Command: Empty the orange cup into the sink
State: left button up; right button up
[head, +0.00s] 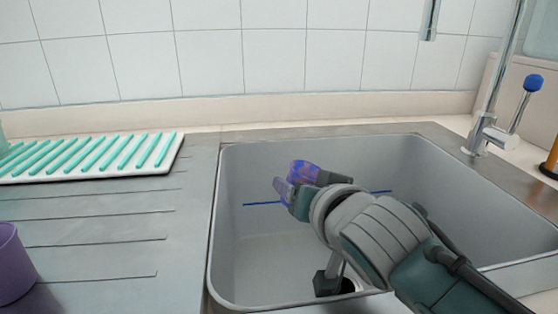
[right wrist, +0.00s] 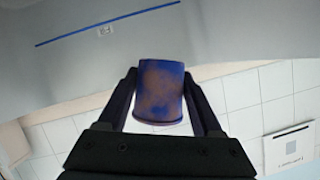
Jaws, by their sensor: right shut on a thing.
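A small cup (head: 304,171) stained blue-purple with orange-brown patches is held over the sink (head: 262,265). It also shows in the right wrist view (right wrist: 160,92), between the two dark fingers. My right gripper (head: 292,190) is shut on this cup, inside the outline of the basin and above its floor. The cup looks tilted, but its exact angle and its contents cannot be made out. Part of it is hidden by the fingers in the head view. My left gripper is not in view.
A tap (head: 489,133) with a blue-tipped lever stands behind the basin at right. A purple cup (head: 14,264) stands at the left edge. A white rack with green ribs (head: 95,172) lies on the drainboard. An orange object (head: 552,160) is at far right.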

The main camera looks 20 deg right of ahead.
aim_at(312, 167)
jog(key=shift+s+d+r+m+y, duration=0.2)
jog(key=shift+d+r+m+y, duration=0.2)
jog(key=shift+d+m, duration=0.25)
jog(key=shift+s+d+r+m+t+y, duration=0.15)
jog(key=shift+d+r+m+t+y, duration=0.1)
jog(key=shift+d+m+t+y, duration=0.25)
jog(key=shift+d+r+m, duration=0.25)
jog(key=shift+d+m, duration=0.05)
jog(key=shift+m, duration=0.35)
jog(key=shift+r+m+t+y+b, duration=0.3)
jog(key=shift+m+b, duration=0.1)
jog(key=shift+r, duration=0.1)
jog(key=shift+r+m+t+y+b, duration=0.15)
jog(key=shift+m+t+y+b, duration=0.15)
jog(key=shift+m+b, duration=0.3)
jog(key=shift+s+d+r+m+b, duration=0.1)
jog(key=shift+r+m+b, duration=0.15)
jog(key=shift+m+b, duration=0.3)
jog(key=shift+r+y, duration=0.15)
jog(key=shift+y, duration=0.15)
